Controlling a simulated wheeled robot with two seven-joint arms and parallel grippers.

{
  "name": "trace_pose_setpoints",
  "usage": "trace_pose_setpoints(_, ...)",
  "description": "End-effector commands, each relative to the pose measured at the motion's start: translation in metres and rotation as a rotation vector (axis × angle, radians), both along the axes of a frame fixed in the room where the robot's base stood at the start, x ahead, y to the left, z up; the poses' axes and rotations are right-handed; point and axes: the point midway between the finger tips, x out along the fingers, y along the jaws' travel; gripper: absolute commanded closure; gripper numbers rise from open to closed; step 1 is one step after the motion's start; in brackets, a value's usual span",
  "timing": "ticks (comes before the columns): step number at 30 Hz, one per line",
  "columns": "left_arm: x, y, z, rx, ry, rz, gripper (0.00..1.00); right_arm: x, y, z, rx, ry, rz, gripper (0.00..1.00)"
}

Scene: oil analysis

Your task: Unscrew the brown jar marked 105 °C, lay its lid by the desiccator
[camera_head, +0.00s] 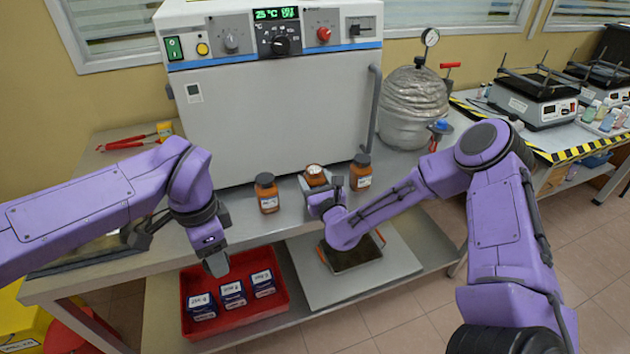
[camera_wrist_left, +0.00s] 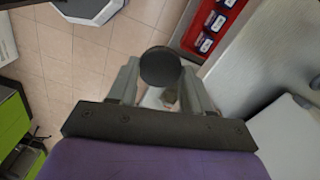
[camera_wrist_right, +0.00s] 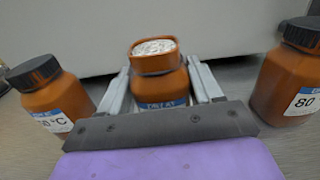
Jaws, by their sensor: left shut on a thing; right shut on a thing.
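My left gripper (camera_head: 215,262) is shut on a round black lid (camera_wrist_left: 160,67), held in the air in front of the bench, away from the jars. The lid is hard to make out in the head view. My right gripper (camera_head: 325,190) is shut on an open brown jar (camera_head: 316,176); the right wrist view shows the jar (camera_wrist_right: 158,62) upright between the fingers, with pale material at its mouth. Its blue and white label is partly hidden and I cannot read its number. A foil-wrapped round vessel (camera_head: 412,105) with a gauge, possibly the desiccator, stands right of the oven.
Capped brown jars stand either side: one on the left (camera_head: 267,193), one on the right (camera_head: 361,172) marked 80. The oven (camera_head: 275,110) stands behind them. A red tray (camera_head: 187,290) with several boxes lies on the lower shelf. Red-handled tongs (camera_head: 130,142) lie at back left.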

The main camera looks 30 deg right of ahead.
Motion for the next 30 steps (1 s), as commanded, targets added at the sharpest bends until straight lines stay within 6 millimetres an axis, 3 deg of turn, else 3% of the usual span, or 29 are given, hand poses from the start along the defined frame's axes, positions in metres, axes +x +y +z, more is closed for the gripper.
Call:
trace_pose_setpoints(8,0.000,0.000,-0.005,0.000,0.000,0.000,0.87,0.000,0.000,-0.003,0.001,-0.001,-0.001,1.00)
trace_pose_setpoints(9,0.000,0.000,-0.005,0.000,0.000,0.000,0.87,0.000,0.000,-0.003,0.001,0.000,-0.001,0.33)
trace_pose_setpoints(11,0.000,0.000,-0.004,0.000,0.000,0.000,0.87,0.000,0.000,-0.002,0.000,0.000,0.000,0.13)
trace_pose_setpoints(22,0.000,0.000,0.005,0.000,0.000,0.000,0.87,0.000,0.000,0.006,-0.001,0.000,0.000,0.10)
trace_pose_setpoints(30,0.000,0.000,-0.010,0.000,0.000,0.000,0.87,-0.063,0.016,-0.001,0.007,0.000,-0.001,0.10)
